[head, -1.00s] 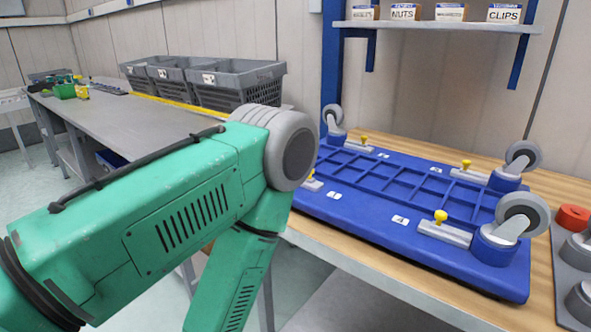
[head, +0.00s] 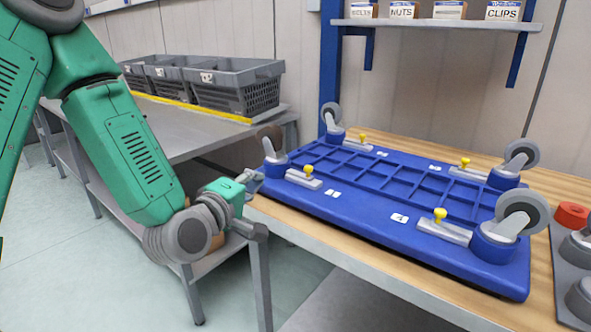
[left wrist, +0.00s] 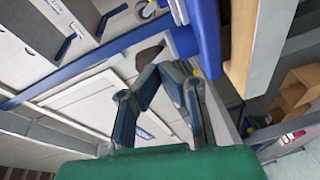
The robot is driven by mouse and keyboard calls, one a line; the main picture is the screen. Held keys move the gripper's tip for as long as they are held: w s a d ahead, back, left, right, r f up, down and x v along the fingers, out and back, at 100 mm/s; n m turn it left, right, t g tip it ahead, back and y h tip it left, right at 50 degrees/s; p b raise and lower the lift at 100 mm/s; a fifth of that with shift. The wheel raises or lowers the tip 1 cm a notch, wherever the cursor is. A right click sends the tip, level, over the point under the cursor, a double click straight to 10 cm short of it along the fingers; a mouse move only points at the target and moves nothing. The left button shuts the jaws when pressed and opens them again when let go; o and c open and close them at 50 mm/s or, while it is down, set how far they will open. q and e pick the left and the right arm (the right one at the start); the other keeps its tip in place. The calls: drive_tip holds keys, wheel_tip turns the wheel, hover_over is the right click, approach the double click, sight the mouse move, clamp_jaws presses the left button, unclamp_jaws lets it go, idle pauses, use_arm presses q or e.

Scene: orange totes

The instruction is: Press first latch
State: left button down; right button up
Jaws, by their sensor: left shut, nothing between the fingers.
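A blue wheeled base (head: 370,225) lies upside down on the wooden bench, its grey casters pointing up. Several grey latches with yellow knobs sit on it: one at the near left (head: 304,179), one at the near right (head: 443,230), and others at the back (head: 466,170). My left gripper (head: 254,180) is shut and empty, beside the left corner of the base near the left caster (head: 271,141). It looks apart from the latches. Its fingers also show in the left wrist view (left wrist: 164,72), with the blue base edge (left wrist: 205,35) above right. My right gripper is out of view.
Grey crates (head: 235,88) stand on a metal table at the back left. A shelf (head: 435,24) with labelled boxes hangs above the bench. A grey tray (head: 570,265) with a red ring (head: 572,215) sits at the right. The space above the base is clear.

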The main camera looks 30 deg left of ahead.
sight(306, 169)
use_arm(q)
drive_tip(key=w, duration=0.3)
drive_tip(key=w+a, duration=0.1)
drive_tip(key=w, duration=0.2)
drive_tip(key=w+b, duration=0.1)
drive_tip(key=w, duration=0.2)
drive_tip(key=shift+w+a+f, duration=0.2)
drive_tip(key=shift+a+f, duration=0.05)
drive_tip(key=shift+f, duration=0.1)
drive_tip(key=d, duration=0.1)
drive_tip(key=w+d, duration=0.1)
drive_tip(key=shift+w+d+f+b, duration=0.3)
drive_tip(key=shift+w+d, duration=0.05)
drive_tip(key=shift+d, duration=0.05)
drive_tip(key=shift+w+d, duration=0.15)
drive_tip(key=shift+d, duration=0.35)
drive_tip(key=shift+d+f, duration=0.1)
drive_tip(key=shift+d, duration=0.95)
